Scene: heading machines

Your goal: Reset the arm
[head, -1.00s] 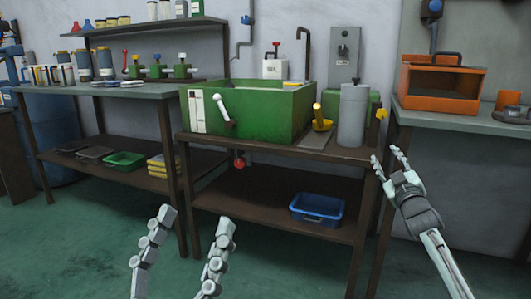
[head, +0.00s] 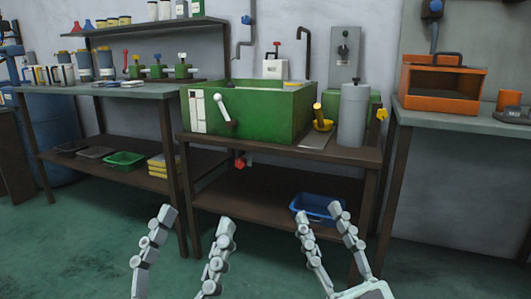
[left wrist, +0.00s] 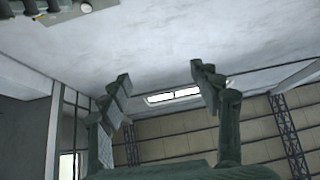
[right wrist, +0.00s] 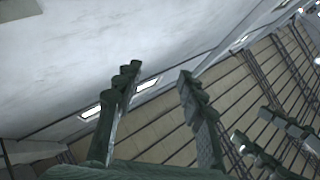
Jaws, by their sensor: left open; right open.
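My left gripper (head: 197,214) is in the lower middle of the head view, fingers pointing up, open and empty. It also shows open in the left wrist view (left wrist: 158,82), with wall and ceiling beyond it. My right gripper (head: 320,212) is to its right in the head view, open and empty, in front of the lower shelf of the middle bench. In the right wrist view its fingers (right wrist: 160,72) are apart with nothing between them. Neither gripper appears to touch anything.
A green sink box (head: 262,128) and a grey cylinder (head: 352,118) stand on the middle bench. A blue bin (head: 308,203) on its lower shelf is partly hidden by my right gripper. An orange box (head: 440,102) stands on the right bench. Green floor in front is clear.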

